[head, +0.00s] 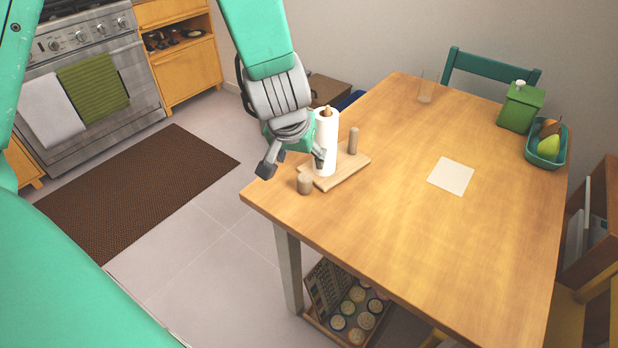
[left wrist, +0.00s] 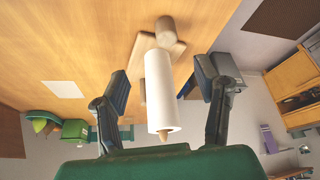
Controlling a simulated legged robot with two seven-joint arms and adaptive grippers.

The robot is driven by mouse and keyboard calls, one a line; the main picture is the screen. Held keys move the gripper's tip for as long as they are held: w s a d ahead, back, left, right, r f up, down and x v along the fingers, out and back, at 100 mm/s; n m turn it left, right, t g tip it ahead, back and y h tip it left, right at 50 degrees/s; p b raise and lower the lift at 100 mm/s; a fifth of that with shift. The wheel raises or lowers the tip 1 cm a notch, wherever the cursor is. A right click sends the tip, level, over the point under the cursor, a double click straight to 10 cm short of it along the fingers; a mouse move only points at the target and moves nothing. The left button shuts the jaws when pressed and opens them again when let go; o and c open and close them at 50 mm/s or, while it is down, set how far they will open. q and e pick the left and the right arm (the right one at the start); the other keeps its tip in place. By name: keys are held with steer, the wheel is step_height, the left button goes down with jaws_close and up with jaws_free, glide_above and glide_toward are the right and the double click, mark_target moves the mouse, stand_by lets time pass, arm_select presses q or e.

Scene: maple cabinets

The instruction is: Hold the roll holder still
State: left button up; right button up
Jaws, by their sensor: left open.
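The roll holder has a pale wooden base (head: 352,176) with short round posts and stands near the left corner of the table. A white paper roll (head: 327,145) stands upright on it, with a wooden tip on top. My left gripper (head: 293,163) is open at the roll's left side and partly covers the holder. In the left wrist view, the roll (left wrist: 160,92) appears between the spread fingers of my left gripper (left wrist: 163,85), with gaps on both sides. The base (left wrist: 176,52) shows beyond it. My right gripper is not in view.
The wooden table (head: 400,240) has free room in front. A paper square (head: 451,176) lies near its middle. A glass (head: 426,88), a green dispenser (head: 520,108) and a fruit tray (head: 540,160) stand farther off. A green chair (head: 490,66) is behind.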

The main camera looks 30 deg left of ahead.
arm_select(q)
steer(key=b, duration=0.2)
glide_toward(303, 178)
step_height(303, 178, down, 2)
steer(key=x, duration=0.4)
steer(key=shift+w+d+r+b, duration=0.1)
steer(key=shift+w+d+b, duration=0.05)
steer(key=shift+w+b, duration=0.2)
steer(key=shift+d, duration=0.15)
steer(key=shift+a+f, duration=0.25)
steer(key=shift+a, duration=0.05)
steer(key=shift+w+a+f, duration=0.15)
steer(key=shift+a+f, duration=0.05)
steer(key=shift+f, duration=0.1)
steer(key=b+x, duration=0.1)
steer(key=x, duration=0.2)
steer(key=shift+w+f+b, duration=0.3)
steer(key=shift+b, duration=0.05)
steer(key=shift+w+f, duration=0.2)
steer(key=shift+f, duration=0.1)
steer(key=shift+r, duration=0.1)
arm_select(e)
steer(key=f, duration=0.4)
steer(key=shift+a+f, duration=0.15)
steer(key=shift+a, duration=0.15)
